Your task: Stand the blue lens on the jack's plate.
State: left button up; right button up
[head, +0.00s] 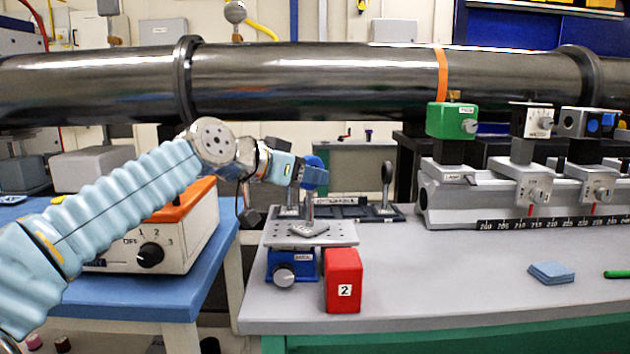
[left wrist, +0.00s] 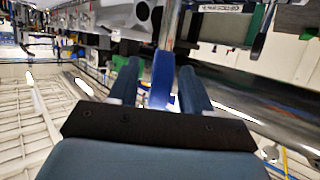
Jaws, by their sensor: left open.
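The blue lens (head: 316,178) is upright on a thin post, and its grey foot (head: 310,229) appears to rest on the perforated plate (head: 342,236) of the blue jack (head: 291,266). My left gripper (head: 308,172) is open at the lens, having come in from the left. In the left wrist view the blue lens (left wrist: 161,80) shows edge-on between the two fingers (left wrist: 158,88), with a visible gap on its right side; contact on the left side is hard to tell. My right gripper is in neither view.
A red block marked 2 (head: 343,281) stands close in front of the jack. Behind is a dark rack (head: 350,212) with another round optic (head: 387,180). A rail with mounts (head: 470,205) is at right, and a large pipe (head: 310,85) crosses above. Blue pads (head: 552,272) lie front right.

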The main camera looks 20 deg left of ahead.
pick_arm(q)
jog(key=b+v, duration=0.1)
jog(key=v, duration=0.8)
